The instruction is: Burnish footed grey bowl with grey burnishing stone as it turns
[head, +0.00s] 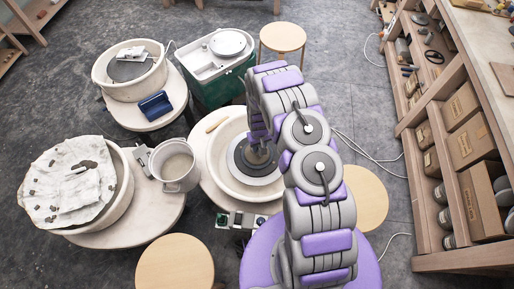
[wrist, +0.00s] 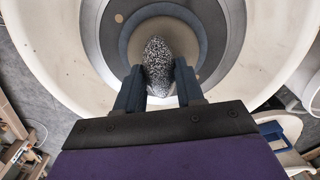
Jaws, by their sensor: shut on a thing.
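My gripper (wrist: 158,88) is shut on the grey burnishing stone (wrist: 157,62), an oval speckled black and white, in the wrist view. The stone points away from me over the round footed grey bowl (wrist: 131,42), whose dark blue-grey rim circles a tan-grey middle. I cannot tell whether stone and bowl touch. The bowl sits centred on the dark grey wheel head (wrist: 96,25), inside a cream splash pan (wrist: 55,50). In the head view the wheel head (head: 236,168) shows within the pan (head: 213,160); my arm largely hides the bowl, stone and gripper there.
A tan stick (head: 216,124) lies on the pan's rim. A grey pot (head: 175,166) stands left of the wheel. A second wheel under a stained cloth (head: 70,187) is further left. Stools (head: 175,265) stand near, and a shelf unit (head: 440,170) lines the right.

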